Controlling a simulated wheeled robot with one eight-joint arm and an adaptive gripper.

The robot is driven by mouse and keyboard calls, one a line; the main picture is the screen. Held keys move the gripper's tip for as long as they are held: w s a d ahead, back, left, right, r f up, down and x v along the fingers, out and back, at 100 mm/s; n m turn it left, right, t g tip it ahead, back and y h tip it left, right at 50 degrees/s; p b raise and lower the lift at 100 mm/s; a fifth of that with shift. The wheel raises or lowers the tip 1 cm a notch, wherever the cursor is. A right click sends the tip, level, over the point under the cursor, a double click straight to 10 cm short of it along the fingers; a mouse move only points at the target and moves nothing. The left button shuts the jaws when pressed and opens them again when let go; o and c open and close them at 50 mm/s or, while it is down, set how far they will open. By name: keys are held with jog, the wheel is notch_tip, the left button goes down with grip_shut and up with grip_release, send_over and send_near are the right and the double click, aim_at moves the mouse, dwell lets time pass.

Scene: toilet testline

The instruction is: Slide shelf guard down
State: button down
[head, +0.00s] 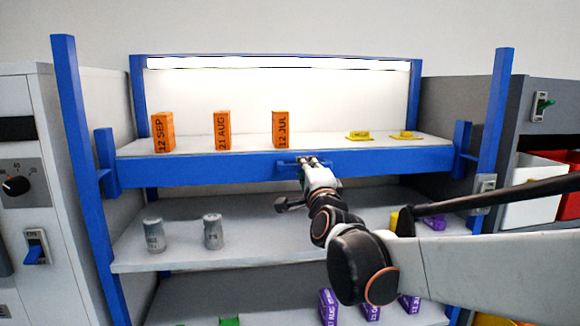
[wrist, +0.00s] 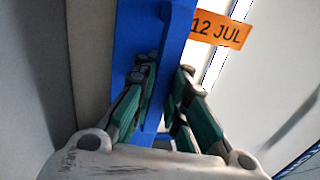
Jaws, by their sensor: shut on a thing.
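The shelf guard (head: 220,170) is a long blue bar across the front edge of the top shelf, level between the two blue side posts. A small blue handle (head: 287,163) sticks out near its middle. My gripper (head: 312,161) is at this handle, reaching in from the lower right. In the wrist view the guard (wrist: 132,35) runs up and down the picture, and my gripper's green-sided fingers (wrist: 165,75) straddle blue handle material and are shut on it. The exact contact is partly hidden by the fingers.
Orange boxes (head: 221,131) and yellow pieces (head: 360,135) stand on the top shelf behind the guard. Grey cans (head: 213,231) stand on the middle shelf (head: 265,225) below. Purple boxes (head: 328,306) are lower. Blue posts (head: 80,170) flank the shelves; my arm covers the lower right.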

jog(key=c, duration=1.9)
grip_release()
jog(key=shift+s, duration=0.25)
jog(key=shift+w, duration=0.1)
jog(key=v, duration=1.2)
jog(key=shift+r, duration=0.15)
